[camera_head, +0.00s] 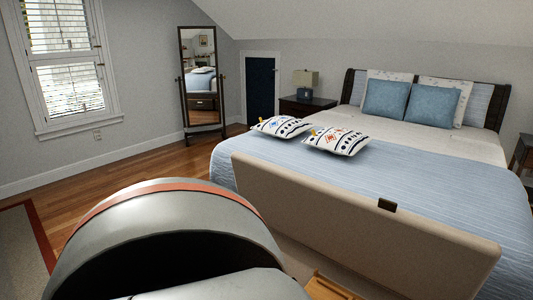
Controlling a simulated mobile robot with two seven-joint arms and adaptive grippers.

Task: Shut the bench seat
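The bench seat (350,218) is a long beige panel standing raised and tilted at the foot of the bed. It runs from the middle of the view down to the lower right. A small dark block (387,204) sits on its upper edge. A bit of light wood (328,288) shows below the panel at the bottom edge; the rest of the bench is out of frame or hidden. Neither of my grippers is in view. A large grey rounded part with an orange stripe, apparently mine, fills the lower left and hides what is behind it.
The bed (405,165) with a blue cover and several pillows stands right behind the bench. A standing mirror (201,80) and a dark nightstand (306,105) are at the back. Open wood floor (115,170) and a rug (20,245) lie at left.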

